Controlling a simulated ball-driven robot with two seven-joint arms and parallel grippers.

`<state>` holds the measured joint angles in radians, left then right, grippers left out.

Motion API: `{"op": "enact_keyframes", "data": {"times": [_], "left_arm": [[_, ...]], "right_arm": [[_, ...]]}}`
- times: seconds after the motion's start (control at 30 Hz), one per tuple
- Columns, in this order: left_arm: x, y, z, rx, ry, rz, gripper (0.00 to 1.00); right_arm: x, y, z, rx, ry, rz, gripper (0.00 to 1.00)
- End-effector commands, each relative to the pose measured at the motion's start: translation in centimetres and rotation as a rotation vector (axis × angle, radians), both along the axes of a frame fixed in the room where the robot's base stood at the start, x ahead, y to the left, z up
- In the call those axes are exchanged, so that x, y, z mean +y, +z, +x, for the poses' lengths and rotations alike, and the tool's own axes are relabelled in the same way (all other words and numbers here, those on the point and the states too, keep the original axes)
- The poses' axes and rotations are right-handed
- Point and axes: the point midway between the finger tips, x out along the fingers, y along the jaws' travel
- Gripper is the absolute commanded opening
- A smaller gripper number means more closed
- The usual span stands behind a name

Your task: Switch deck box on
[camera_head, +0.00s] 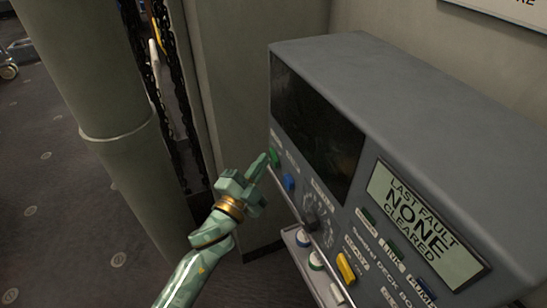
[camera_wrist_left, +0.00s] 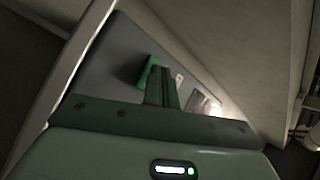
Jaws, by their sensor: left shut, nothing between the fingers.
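The deck box (camera_head: 430,110) is a grey console with a sloped front, filling the right of the head view. A green button (camera_head: 275,157) sits at the left end of its panel, with a blue button (camera_head: 289,183) beside it. My left gripper (camera_head: 262,165) is shut and empty, its fingertips at the green button. In the left wrist view the shut fingers (camera_wrist_left: 161,88) partly cover the green button (camera_wrist_left: 147,70). I cannot tell whether they touch it. My right gripper is not in view.
The box also carries a dark screen (camera_head: 318,125), a display (camera_head: 421,224) reading "LAST FAULT NONE CLEARED", a knob (camera_head: 318,215) and a yellow lever (camera_head: 346,268). A rail runs along its lower front. A thick column (camera_head: 100,90) and hanging chains (camera_head: 160,60) stand left of it.

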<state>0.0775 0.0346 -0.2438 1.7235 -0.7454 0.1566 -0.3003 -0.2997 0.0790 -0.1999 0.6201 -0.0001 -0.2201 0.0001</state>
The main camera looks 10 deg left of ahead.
Motion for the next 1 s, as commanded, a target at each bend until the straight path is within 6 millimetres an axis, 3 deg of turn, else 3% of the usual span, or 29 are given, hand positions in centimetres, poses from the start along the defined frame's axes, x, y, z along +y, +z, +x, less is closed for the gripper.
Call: {"op": "enact_keyframes", "data": {"times": [1.0], "left_arm": [[-1.1, 0.3, 0.4, -0.005, -0.006, -0.004, 0.0]], "right_arm": [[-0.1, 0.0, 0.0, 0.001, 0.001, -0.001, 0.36]]}}
